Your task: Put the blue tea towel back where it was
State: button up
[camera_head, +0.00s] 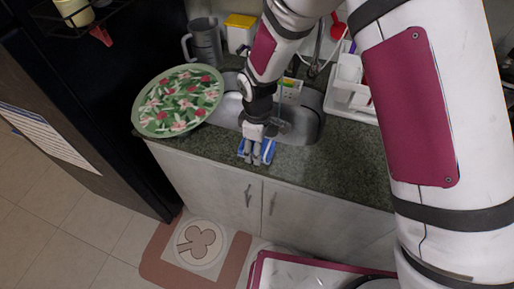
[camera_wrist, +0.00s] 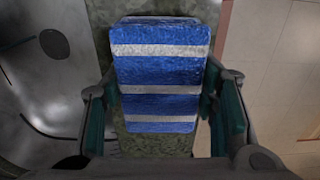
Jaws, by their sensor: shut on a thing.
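The blue tea towel (camera_wrist: 160,72), folded, with pale stripes, fills the middle of the wrist view between my gripper's fingers. In the head view the towel (camera_head: 267,150) shows at the front edge of the counter, below the sink, partly hidden by my gripper. My gripper (camera_head: 258,153) points down at the counter's front edge. In the wrist view my gripper (camera_wrist: 163,110) is shut on the towel, one finger at each side. I cannot tell whether the towel touches the counter.
The sink (camera_head: 300,125) lies just behind the towel. A floral round tray (camera_head: 178,100) stands left on the dark counter (camera_head: 345,170). A grey jug (camera_head: 205,42), a yellow-lidded container (camera_head: 240,30) and a white dish rack (camera_head: 350,95) stand behind. White cabinets (camera_head: 225,185) are below.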

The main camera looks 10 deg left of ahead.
jog(key=shift+f, duration=0.35)
jog(key=shift+f, duration=0.1)
jog(key=o, duration=1.3)
notch_tip(320, 180, up, 12)
jog(key=shift+r+b, duration=0.1)
jog(key=shift+b, duration=0.95)
